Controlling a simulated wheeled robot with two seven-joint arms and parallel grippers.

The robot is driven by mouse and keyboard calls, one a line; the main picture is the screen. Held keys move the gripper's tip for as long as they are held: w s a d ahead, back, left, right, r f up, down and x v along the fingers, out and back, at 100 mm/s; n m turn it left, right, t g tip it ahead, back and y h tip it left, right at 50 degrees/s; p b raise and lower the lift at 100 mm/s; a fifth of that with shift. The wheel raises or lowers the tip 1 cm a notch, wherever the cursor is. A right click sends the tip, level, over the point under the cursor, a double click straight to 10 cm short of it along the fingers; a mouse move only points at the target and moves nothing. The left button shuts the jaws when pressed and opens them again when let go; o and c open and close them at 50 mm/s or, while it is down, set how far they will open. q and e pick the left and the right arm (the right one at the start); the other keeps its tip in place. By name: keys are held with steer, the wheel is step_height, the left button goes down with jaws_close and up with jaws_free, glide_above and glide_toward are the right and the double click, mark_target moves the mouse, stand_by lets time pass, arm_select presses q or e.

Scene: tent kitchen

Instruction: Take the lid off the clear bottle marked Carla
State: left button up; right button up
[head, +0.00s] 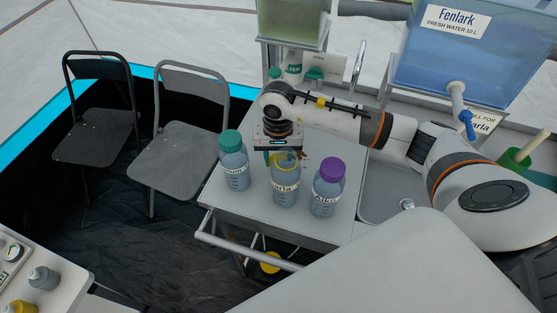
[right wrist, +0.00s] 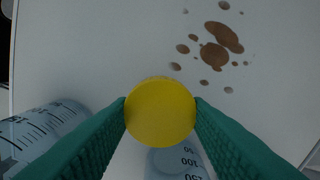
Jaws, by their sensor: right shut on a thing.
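The clear bottle marked Carla (head: 285,190) stands upright on the grey table between two other bottles. Its yellow lid (right wrist: 160,112) is between the teal fingers of my right gripper (right wrist: 160,110), which is shut on it. In the head view, my right gripper (head: 284,158) is directly over the bottle's top and partly hides the lid. Part of the bottle's marked body shows below the lid in the right wrist view (right wrist: 178,163). I cannot tell whether the lid is still seated on the neck. My left gripper is not in view.
A teal-lidded bottle (head: 235,168) stands close on the left, and a purple-lidded bottle (head: 326,192) close on the right. Brown spots (right wrist: 221,37) mark the table (head: 268,219). A sink (head: 385,188) lies to the right. Two chairs (head: 180,150) stand at left.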

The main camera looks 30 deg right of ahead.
step_height(320, 180, down, 2)
steer(key=shift+f, duration=0.2)
steer(key=shift+f, duration=0.1)
steer(key=shift+f, duration=0.15)
steer(key=o, duration=1.1)
